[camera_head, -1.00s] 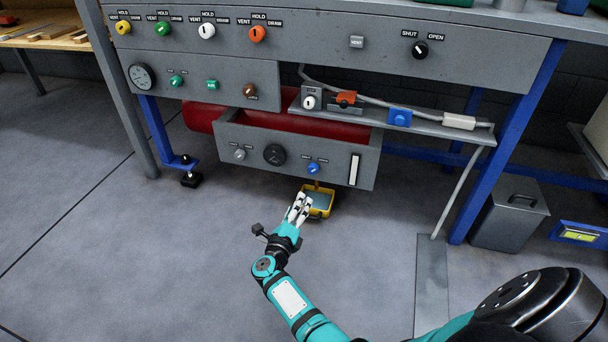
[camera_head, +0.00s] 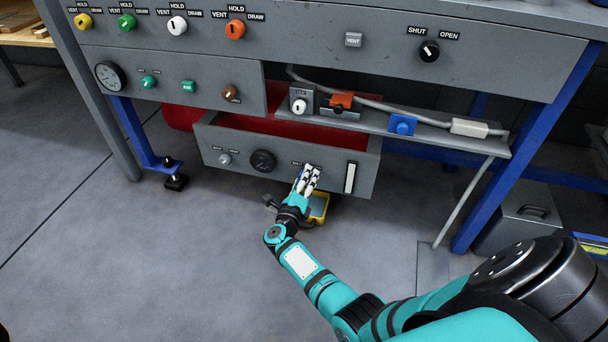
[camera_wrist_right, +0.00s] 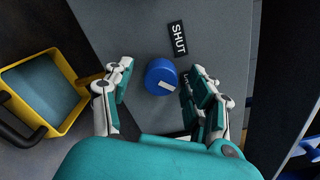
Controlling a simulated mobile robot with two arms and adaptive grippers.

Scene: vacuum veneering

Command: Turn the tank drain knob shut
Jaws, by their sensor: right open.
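The blue tank drain knob (camera_wrist_right: 160,77) sits on the grey lower panel (camera_head: 215,140), with a white pointer mark on its face. A SHUT label (camera_wrist_right: 177,38) is at its upper right in the right wrist view. A second label is mostly hidden behind a finger. My right gripper (camera_head: 309,171) is in front of this panel and hides the knob in the head view. In the right wrist view my right gripper (camera_wrist_right: 160,70) is open, with fingers on either side of the knob and visible gaps to it. My left gripper is not in view.
A yellow tray (camera_head: 320,208) is below the panel, just beside my right gripper; its rim (camera_wrist_right: 84,108) shows in the wrist view. A black gauge (camera_head: 262,161) and grey knob (camera_head: 224,159) are left on the panel. A shelf (camera_head: 455,142) juts out at upper right.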

